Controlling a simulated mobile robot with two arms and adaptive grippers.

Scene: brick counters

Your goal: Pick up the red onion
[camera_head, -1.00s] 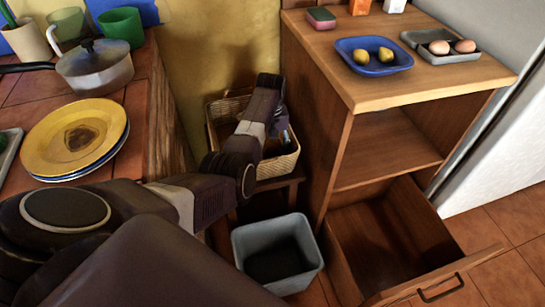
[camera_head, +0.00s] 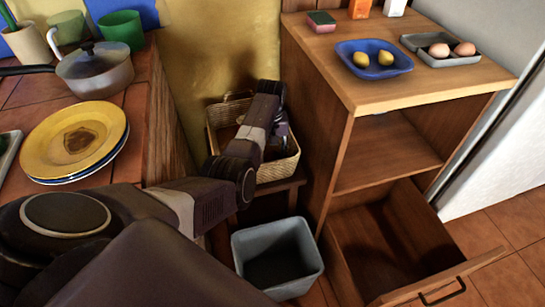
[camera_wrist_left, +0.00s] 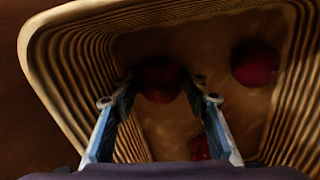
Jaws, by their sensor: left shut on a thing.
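A wicker basket (camera_head: 284,167) stands low on a small wooden stand between the tiled counter and the wooden cabinet. My left gripper (camera_wrist_left: 160,88) reaches down into it. In the left wrist view its two fingers lie on either side of a dark red onion (camera_wrist_left: 158,80), shut on it. Another round red onion (camera_wrist_left: 255,63) lies apart on the right of the basket floor. A smaller red thing (camera_wrist_left: 200,148) shows at the bottom, partly hidden by my gripper. In the head view my arm hides much of the basket's inside. My right gripper is not in view.
A grey bin (camera_head: 275,287) stands on the floor before the basket. An open drawer (camera_head: 440,264) juts from the cabinet at right. A yellow plate (camera_head: 40,150) and a pot (camera_head: 95,72) are on the left counter. A blue dish (camera_head: 375,70) sits on the cabinet.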

